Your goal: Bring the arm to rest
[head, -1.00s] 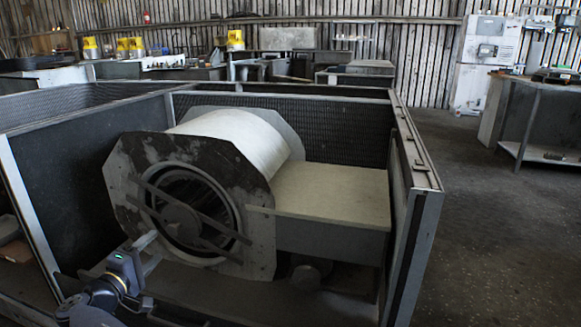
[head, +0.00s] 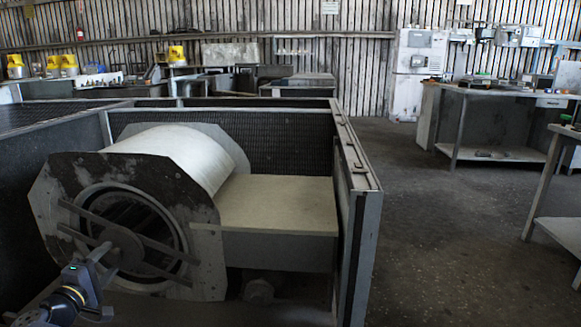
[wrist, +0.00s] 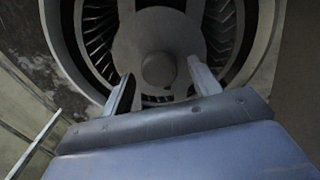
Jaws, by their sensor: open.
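My gripper (wrist: 162,80) shows in the wrist view with its two fingers apart and nothing between them. Beyond the fingers is the blower's round hub (wrist: 158,70), with dark vanes around it. In the head view my arm is at the lower left, in front of the blower housing (head: 200,213). The gripper's fingertips are hard to make out there against the hub (head: 120,245). I cannot tell whether the fingers touch the hub.
A metal-framed enclosure (head: 360,240) surrounds the blower, with a flat tan board (head: 277,203) beside the drum. Open floor (head: 450,230) lies to the right. Workbenches (head: 500,120) stand at the right, and yellow-topped items (head: 176,54) are at the back.

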